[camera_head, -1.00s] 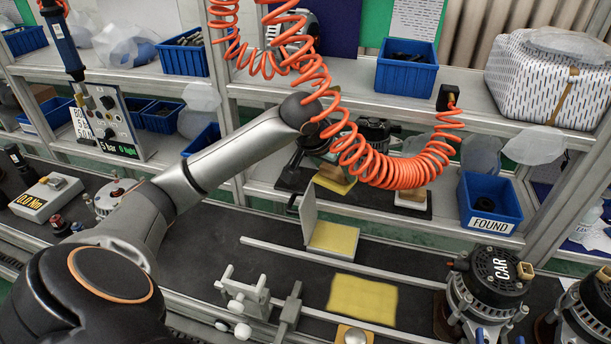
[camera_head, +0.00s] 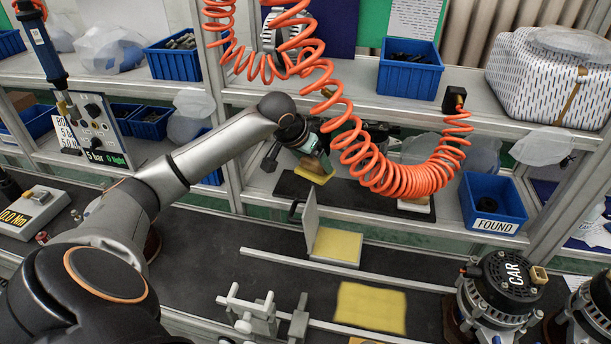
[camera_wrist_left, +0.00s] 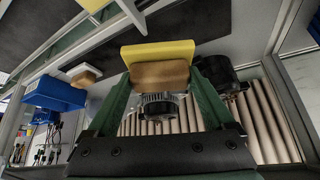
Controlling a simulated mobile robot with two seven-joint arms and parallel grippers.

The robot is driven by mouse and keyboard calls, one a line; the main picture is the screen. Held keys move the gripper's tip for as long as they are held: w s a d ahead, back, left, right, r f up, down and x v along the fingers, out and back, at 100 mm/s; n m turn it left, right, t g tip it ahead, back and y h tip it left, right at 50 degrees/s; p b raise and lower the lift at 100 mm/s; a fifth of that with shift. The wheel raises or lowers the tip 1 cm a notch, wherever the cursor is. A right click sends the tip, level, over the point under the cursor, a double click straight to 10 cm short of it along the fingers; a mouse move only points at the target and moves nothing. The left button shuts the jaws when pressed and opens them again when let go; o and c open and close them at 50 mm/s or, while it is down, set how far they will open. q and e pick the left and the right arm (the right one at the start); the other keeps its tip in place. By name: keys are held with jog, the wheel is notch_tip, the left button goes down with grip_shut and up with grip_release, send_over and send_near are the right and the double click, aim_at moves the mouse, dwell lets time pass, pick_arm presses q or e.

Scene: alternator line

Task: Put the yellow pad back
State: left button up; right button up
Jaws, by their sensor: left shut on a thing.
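The yellow pad (camera_head: 316,172) is a yellow slab on a brown block. My left gripper (camera_head: 315,155) is shut on it, at the left part of the black mat (camera_head: 352,198) on the middle shelf. I cannot tell whether the pad touches the mat. In the left wrist view the two green fingers (camera_wrist_left: 160,85) grip the brown block from both sides, and the yellow face (camera_wrist_left: 158,52) points away from the wrist. A similar pad with a white top (camera_head: 416,206) sits at the mat's right end, partly behind the orange hose. My right gripper is not in view.
The coiled orange hose (camera_head: 405,180) hangs right of my left gripper. A blue FOUND bin (camera_head: 492,200) stands to its right.

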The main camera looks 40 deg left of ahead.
pick_arm(q)
jog(key=w+a+f, duration=0.1)
jog(key=f, duration=0.1)
jog(key=w+a+f, duration=0.1)
jog(key=a+f, duration=0.1)
jog(key=w+a+f, duration=0.1)
jog(key=f, duration=0.1)
jog(key=shift+a, duration=0.4)
jog(key=shift+a+f, duration=0.15)
jog(key=shift+f, duration=1.55)
jog(key=shift+f, duration=0.15)
jog(key=o, duration=0.9)
jog(key=shift+s+r, duration=0.1)
jog(key=shift+r, duration=0.25)
jog(key=v, duration=1.1)
jog(key=shift+s+r, duration=0.1)
jog(key=shift+r, duration=0.2)
